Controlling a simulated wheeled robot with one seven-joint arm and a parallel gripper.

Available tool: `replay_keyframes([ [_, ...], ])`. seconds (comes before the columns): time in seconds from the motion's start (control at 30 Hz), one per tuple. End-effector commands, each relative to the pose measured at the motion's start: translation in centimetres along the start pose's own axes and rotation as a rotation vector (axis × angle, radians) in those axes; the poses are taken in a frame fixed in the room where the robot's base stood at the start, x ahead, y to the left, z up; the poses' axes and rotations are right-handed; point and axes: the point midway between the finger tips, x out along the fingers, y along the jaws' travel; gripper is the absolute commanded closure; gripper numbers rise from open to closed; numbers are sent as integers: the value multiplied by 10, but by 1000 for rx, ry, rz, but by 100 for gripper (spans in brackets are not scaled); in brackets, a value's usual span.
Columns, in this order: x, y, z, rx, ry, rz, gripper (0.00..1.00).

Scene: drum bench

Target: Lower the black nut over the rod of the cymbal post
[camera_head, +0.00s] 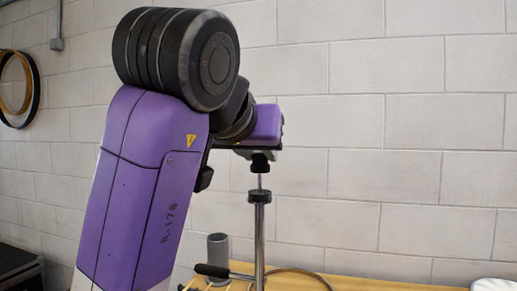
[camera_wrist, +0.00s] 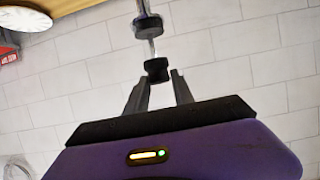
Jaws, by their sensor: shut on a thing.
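The black nut (camera_head: 260,164) is held beneath my purple gripper (camera_head: 263,140) in the head view. It also shows in the wrist view (camera_wrist: 157,68), between the tips of my two grey fingers (camera_wrist: 158,80). My gripper is shut on it. The thin bright rod (camera_head: 260,181) of the cymbal post (camera_head: 260,228) stands upright right below the nut, in line with it. The rod (camera_wrist: 152,47) and the post's black collar (camera_wrist: 148,26) show in the wrist view too. The rod's top meets the nut's underside; I cannot tell how far it reaches inside. A length of rod is bare above the collar.
A wooden bench top (camera_head: 365,283) lies below, with a grey cylinder (camera_head: 218,246) and a black-gripped handle (camera_head: 212,271) left of the post. A white object (camera_head: 495,284) is at far right. A pale brick wall (camera_head: 400,120) stands behind.

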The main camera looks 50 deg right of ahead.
Motion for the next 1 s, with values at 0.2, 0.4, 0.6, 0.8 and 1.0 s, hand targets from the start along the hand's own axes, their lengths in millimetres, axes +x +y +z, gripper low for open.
replay_keyframes([
  [0.2, 4, 0, 11, 0, 0, 0, 100],
  [0.4, 8, 0, 19, -1, 0, 0, 100],
  [0.6, 11, 0, 25, -1, 0, 0, 100],
  [0.8, 11, 0, 27, 0, 0, 0, 100],
  [1.0, 11, 0, 27, 0, 0, 0, 69],
])
